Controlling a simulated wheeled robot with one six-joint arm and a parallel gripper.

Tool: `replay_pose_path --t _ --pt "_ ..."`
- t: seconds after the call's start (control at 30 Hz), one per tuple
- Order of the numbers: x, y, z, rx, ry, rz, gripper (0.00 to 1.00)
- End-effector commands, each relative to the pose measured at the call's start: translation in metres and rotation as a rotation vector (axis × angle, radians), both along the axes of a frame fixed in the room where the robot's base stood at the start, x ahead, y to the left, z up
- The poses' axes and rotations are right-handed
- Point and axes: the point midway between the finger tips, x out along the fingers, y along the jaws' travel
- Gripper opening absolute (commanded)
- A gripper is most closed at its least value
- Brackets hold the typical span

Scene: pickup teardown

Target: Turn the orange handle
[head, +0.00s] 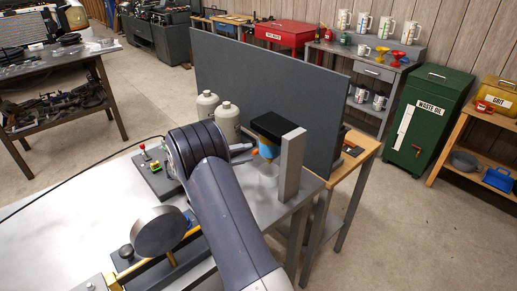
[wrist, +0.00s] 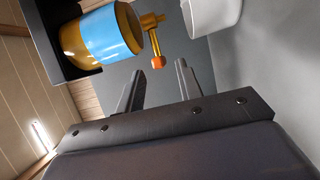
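The orange handle (wrist: 157,62) sits at the end of a brass spigot (wrist: 150,21) on a blue and gold canister (wrist: 110,38). In the head view the canister (head: 267,149) hangs under a black bracket on a grey post. My gripper (wrist: 162,67) is open in the wrist view, its two dark fingers apart. The handle appears between and just past the fingertips; I cannot tell whether they touch it. In the head view my arm hides most of the gripper. A pale cup (wrist: 212,12) shows near the spigot, and stands below the canister in the head view (head: 268,178).
Two cream bottles (head: 227,122) stand on the grey bench behind my arm. A dark upright panel (head: 270,85) rises behind the bench. A control box (head: 155,175) with buttons and a round-headed fixture (head: 159,231) sit left of my arm. The bench's left part is clear.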

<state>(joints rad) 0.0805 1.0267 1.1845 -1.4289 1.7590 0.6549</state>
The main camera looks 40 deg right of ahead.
Motion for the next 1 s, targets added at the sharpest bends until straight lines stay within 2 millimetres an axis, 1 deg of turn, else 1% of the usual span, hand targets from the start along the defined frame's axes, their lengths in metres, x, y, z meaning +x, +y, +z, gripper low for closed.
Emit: replay_pose_path --t 0.03,0.1,0.2,0.3,0.43,0.67,1.0 --pt "-0.004 -0.010 0.003 0.000 0.001 -0.003 0.35" --pt "-0.007 -0.022 0.002 -0.001 0.001 -0.002 0.35" --pt "-0.011 -0.034 0.002 0.001 0.002 -0.002 0.35" --pt "-0.014 -0.043 0.001 0.000 0.001 0.000 0.35" --pt "-0.015 -0.047 0.000 0.000 0.001 0.001 0.35" --pt "-0.015 -0.048 0.000 0.000 0.001 0.002 0.35" --pt "-0.015 -0.047 0.000 0.000 0.001 0.002 0.08"
